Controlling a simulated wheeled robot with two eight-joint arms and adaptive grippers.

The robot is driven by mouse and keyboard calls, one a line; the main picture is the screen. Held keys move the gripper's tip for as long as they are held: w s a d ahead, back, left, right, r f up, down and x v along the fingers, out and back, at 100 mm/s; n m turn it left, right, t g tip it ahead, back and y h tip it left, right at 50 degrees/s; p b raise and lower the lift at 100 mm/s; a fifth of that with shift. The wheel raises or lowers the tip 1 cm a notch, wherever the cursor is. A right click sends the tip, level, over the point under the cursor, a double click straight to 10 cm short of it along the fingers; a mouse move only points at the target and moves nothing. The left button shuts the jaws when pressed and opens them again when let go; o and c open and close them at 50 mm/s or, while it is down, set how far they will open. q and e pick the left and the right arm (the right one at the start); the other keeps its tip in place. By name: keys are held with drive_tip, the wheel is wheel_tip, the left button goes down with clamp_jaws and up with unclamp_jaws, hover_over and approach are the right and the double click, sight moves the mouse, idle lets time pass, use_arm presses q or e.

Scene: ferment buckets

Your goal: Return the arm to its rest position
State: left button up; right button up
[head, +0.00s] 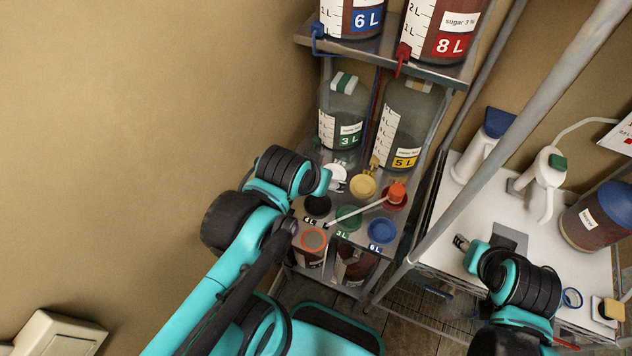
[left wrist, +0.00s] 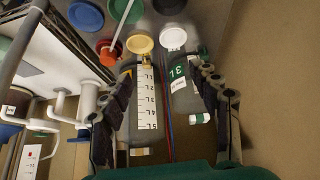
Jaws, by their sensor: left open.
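My left arm comes in from the left in the head view, with its gripper (head: 325,182) in front of the metal shelf rack. In the left wrist view the fingers of this gripper (left wrist: 166,78) are spread wide with nothing held between them.
The rack's lower shelf holds several coloured lids, including a blue one (head: 382,231), and an orange-red cup (head: 396,193). Large 6 L (head: 360,22) and 8 L (head: 447,42) vessels stand above. A slanted grey pole (head: 500,155) separates rack and bench.

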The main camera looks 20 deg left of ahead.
use_arm(q)
drive_tip(key=shift+s+a+f+t, duration=0.3)
drive_tip(key=shift+s+a+f, duration=0.05)
drive_tip(key=shift+s, duration=0.15)
drive_tip(key=shift+f, duration=0.1)
wheel_tip(320, 180, down, 11)
drive_tip(key=b, duration=1.1)
drive_tip(key=shift+f, duration=0.15)
drive_tip(key=shift+s, duration=0.1)
